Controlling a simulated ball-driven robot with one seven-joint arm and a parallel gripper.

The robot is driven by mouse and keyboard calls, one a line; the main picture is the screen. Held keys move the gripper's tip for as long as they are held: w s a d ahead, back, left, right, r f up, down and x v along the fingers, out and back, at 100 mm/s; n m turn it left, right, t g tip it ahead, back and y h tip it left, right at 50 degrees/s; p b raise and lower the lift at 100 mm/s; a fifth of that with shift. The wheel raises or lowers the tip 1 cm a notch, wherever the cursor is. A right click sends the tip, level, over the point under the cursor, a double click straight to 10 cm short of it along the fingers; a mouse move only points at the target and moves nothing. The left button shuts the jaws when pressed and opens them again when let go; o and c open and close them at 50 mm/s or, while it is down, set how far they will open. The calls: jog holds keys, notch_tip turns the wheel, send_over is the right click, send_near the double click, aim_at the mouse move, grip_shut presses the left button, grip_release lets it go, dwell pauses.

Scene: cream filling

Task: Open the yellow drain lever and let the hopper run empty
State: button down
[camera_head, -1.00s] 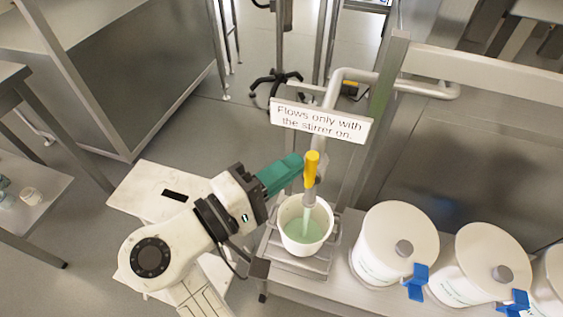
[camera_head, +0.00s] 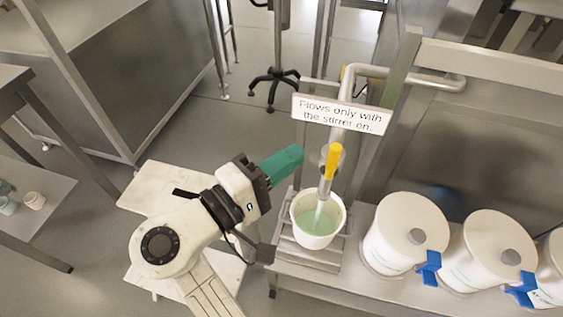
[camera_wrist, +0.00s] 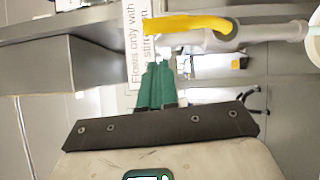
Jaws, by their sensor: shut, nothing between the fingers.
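The yellow drain lever (camera_head: 333,160) lies roughly along the metal pipe above its nozzle. It also shows in the wrist view (camera_wrist: 188,24). A pale green stream runs from the nozzle into a white bucket (camera_head: 298,213), which holds pale green liquid. My gripper (camera_head: 299,155) has green fingers, shut and empty, to the left of the lever with a visible gap between them. In the wrist view the closed fingers (camera_wrist: 157,84) point toward the sign, just below the lever. The hopper itself cannot be made out.
A sign (camera_head: 341,114) reading "Flows only with the stirrer on." hangs by the pipe. A steel counter (camera_head: 135,80) is at the left. Open floor lies behind my gripper.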

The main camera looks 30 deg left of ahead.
jog(key=p+v, duration=0.1)
jog(key=v, duration=0.9)
jog(key=shift+r, duration=0.3)
jog(key=shift+s+a, duration=0.15)
